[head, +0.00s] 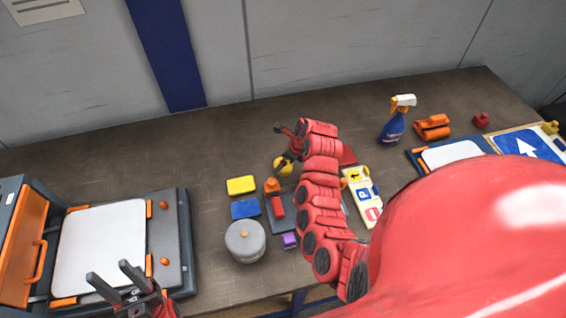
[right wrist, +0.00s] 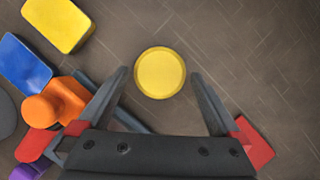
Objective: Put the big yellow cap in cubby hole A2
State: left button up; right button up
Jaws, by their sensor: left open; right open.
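The big yellow cap (head: 282,165) is a round yellow disc on the table, partly covered by my right gripper (head: 287,158) in the head view. In the right wrist view the cap (right wrist: 160,73) shows whole, between the tips of my open right gripper (right wrist: 159,77). The fingers are on either side of it with gaps and hold nothing. My left gripper (head: 124,282) is open and empty at the bottom left, in front of the white-topped panel. No cubby hole labelled A2 is visible in either view.
Yellow (head: 241,185) and blue (head: 245,208) blocks, an orange piece (head: 272,186) and a grey round pot (head: 245,241) lie near the right arm. A spray bottle (head: 394,122) and orange item (head: 433,127) stand at right. The table's back left is clear.

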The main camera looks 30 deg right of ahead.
jog(key=shift+x, duration=0.8)
jog(key=c, duration=1.2)
jog(key=shift+c, duration=0.2)
jog(key=shift+r, duration=0.1)
jog(key=shift+r+b, duration=0.35)
jog(key=shift+r, duration=0.2)
notch_tip(320, 180, up, 5)
jog(key=b, duration=0.2)
jog(key=shift+r+b, duration=0.25)
jog(key=shift+b, duration=0.15)
notch_tip(320, 180, up, 2)
jog(key=shift+r+p, duration=0.1)
jog(key=shift+p, duration=0.55)
jog(key=shift+s+r+p, duration=0.1)
jog(key=shift+r+p, duration=0.35)
jog(key=shift+r, duration=0.1)
